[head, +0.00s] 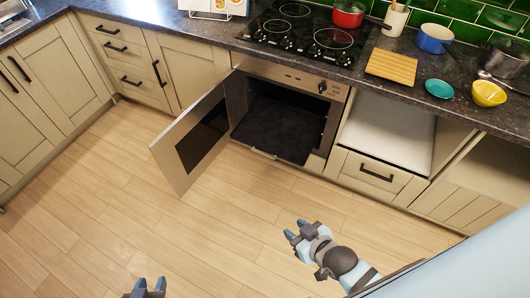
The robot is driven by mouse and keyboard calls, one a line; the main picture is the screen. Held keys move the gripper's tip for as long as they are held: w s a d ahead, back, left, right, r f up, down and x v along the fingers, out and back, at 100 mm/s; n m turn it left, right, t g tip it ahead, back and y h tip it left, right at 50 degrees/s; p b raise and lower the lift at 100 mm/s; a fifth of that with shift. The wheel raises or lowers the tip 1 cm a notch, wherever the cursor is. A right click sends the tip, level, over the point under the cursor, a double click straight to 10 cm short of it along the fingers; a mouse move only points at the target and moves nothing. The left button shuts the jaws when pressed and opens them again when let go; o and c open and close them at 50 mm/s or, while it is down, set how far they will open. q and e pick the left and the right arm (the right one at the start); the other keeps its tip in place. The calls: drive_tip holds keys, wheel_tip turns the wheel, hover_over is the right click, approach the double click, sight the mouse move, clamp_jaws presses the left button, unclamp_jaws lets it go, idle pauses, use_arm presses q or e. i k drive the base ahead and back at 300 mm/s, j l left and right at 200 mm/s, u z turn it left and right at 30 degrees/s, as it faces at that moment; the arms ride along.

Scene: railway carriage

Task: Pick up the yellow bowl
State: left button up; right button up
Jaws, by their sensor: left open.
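The yellow bowl (489,94) stands upright on the dark countertop (462,112) at the far right. A small dark object sits at its left side. My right gripper (296,230) is over the wooden floor, well below and left of the bowl, open and empty. My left gripper (150,286) shows only its fingertips at the bottom edge, open with nothing between them. Neither gripper is near the bowl.
A teal dish (439,89), a wooden board (391,67), a blue pot (434,38) and a grey pot (505,58) stand near the bowl. The oven door (190,146) hangs open into the room. The floor (220,225) is clear.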

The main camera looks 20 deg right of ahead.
sight(485, 94)
drive_tip(key=z, duration=2.2)
drive_tip(key=i+l+u, duration=0.1)
drive_tip(key=u, duration=0.65)
drive_tip(key=i+l+u, duration=0.25)
drive_tip(key=l+u, duration=0.25)
drive_tip(key=i+l+u, duration=0.25)
drive_tip(key=l, duration=0.2)
drive_tip(key=l+u, duration=0.25)
drive_tip(key=l, duration=0.8)
drive_tip(key=i, duration=0.05)
